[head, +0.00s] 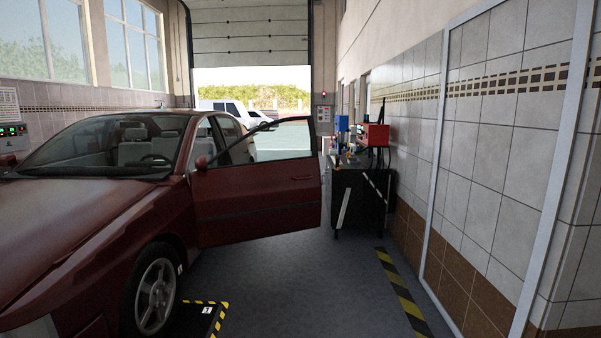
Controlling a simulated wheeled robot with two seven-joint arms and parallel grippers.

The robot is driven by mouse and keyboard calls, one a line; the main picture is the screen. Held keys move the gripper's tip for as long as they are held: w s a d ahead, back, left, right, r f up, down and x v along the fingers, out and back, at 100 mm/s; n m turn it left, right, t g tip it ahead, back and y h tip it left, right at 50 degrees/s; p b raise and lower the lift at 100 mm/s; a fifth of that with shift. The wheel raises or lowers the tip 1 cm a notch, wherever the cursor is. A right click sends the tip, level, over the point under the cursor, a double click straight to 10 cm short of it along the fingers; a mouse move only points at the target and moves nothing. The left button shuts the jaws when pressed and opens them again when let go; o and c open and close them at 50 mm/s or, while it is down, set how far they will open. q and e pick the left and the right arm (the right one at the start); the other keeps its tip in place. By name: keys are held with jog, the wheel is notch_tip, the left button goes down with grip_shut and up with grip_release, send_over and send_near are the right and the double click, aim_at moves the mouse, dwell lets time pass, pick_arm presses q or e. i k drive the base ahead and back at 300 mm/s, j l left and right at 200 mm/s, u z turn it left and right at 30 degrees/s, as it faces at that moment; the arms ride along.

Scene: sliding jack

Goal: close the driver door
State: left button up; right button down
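A dark red car (85,215) stands on the left in the head view, its front toward me. Its driver door (258,202) is swung wide open to the right, across the gap between the car and a workbench. The door's window frame (285,140) is see-through. A handle (302,178) shows near the door's far right end. The side mirror (201,162) is near the hinge side. Neither of my grippers is in view.
A dark workbench (350,200) with a red box (376,134) and tools stands against the right tiled wall, close to the door's outer end. Grey floor (290,285) is clear in front of the door. A black plate with yellow-black edging (207,309) lies beside the front wheel (154,296).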

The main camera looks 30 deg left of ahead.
aim_at(252, 201)
jog(key=i+j+u, duration=0.35)
jog(key=i, duration=0.65)
jog(key=i+j+u, duration=0.15)
jog(key=i+u, duration=0.2)
jog(key=i, duration=0.65)
jog(key=i+l+u, duration=0.15)
jog(key=i+u, duration=0.2)
jog(key=i, duration=0.7)
jog(key=i+u, duration=0.15)
jog(key=i, duration=0.6)
jog(key=i+l+u, duration=0.1)
jog(key=i, duration=0.7)
jog(key=i+l+u, duration=0.15)
jog(key=i, duration=0.6)
